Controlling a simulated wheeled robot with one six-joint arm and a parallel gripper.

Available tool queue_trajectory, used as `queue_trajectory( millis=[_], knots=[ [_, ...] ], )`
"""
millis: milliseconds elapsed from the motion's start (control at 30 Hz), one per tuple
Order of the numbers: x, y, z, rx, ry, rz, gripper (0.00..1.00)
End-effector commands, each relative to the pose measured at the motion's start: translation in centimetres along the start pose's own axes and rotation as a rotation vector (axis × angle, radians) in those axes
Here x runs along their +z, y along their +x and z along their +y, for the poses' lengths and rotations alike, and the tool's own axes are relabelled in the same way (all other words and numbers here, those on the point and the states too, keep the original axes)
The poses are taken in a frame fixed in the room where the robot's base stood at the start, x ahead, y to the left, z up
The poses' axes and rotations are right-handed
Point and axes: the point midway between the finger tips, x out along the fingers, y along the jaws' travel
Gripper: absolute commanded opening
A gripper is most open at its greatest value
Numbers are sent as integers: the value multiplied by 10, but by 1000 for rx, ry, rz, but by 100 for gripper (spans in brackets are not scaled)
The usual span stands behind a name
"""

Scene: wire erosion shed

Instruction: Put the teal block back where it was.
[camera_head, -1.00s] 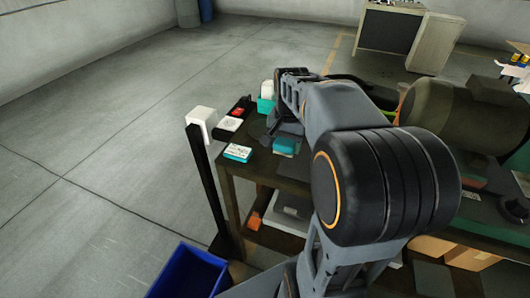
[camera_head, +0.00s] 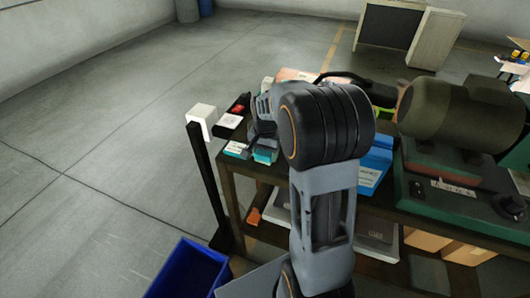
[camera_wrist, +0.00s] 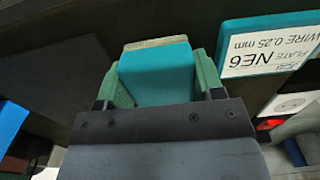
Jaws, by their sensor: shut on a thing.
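The teal block (camera_wrist: 156,72) is between the green fingers of my gripper (camera_wrist: 158,80) in the wrist view. The fingers press on its two sides, and its far edge shows a tan-grey strip. In the head view the teal block (camera_head: 265,156) shows low beside my wrist, near the front left corner of the workbench (camera_head: 255,170); my arm hides most of the gripper. A teal-edged white plate reading "PLATE NE6 WIRE 0.25 mm" (camera_wrist: 268,45) lies to the right of the block in the wrist view, apart from it. I cannot tell whether the block touches the bench.
A white cube (camera_head: 201,121) tops a black post (camera_head: 208,180) beside the bench's left end. A blue object (camera_head: 375,165) and a green machine (camera_head: 440,190) stand right. A blue bin (camera_head: 188,270) is on the floor.

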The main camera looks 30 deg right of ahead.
Motion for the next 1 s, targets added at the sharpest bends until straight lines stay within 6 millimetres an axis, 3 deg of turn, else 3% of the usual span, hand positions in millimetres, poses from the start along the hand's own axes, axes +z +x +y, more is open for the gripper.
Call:
queue_trajectory(
  millis=[400,433,667,1000],
  knots=[
    [0,5,0,-1,0,1,39],
    [0,4,0,-1,0,1,63],
    [0,4,0,-1,0,1,85],
    [0,4,1,1,0,0,87]
  ],
)
